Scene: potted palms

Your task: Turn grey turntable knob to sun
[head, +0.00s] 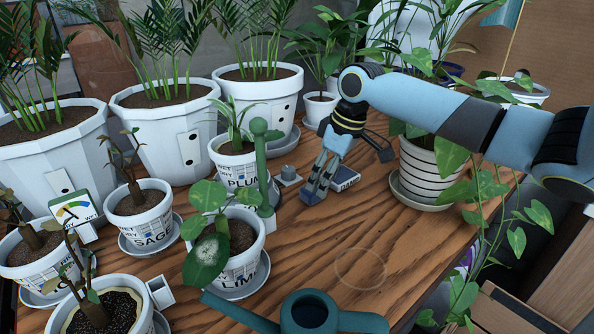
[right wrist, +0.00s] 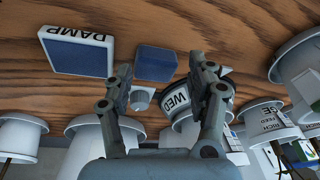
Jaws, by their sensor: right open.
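The grey knob (head: 289,173) sits on a small light base on the wooden table, between a green post and my right gripper (head: 316,184). My right gripper is open, pointing down just to the right of the knob and apart from it in the head view. In the right wrist view, the knob (right wrist: 142,98) shows between the open fingers, with a dark blue square panel (right wrist: 155,62) beyond it. I cannot make out a sun mark or which way the knob points. My left gripper is not in view.
A DAMP box (head: 346,178) stands right of my gripper. The green post (head: 262,165) and PLUM pot (head: 235,160) are to the left. A striped pot (head: 428,172) stands right, and a teal watering can (head: 310,312) in front. Bare wood lies between.

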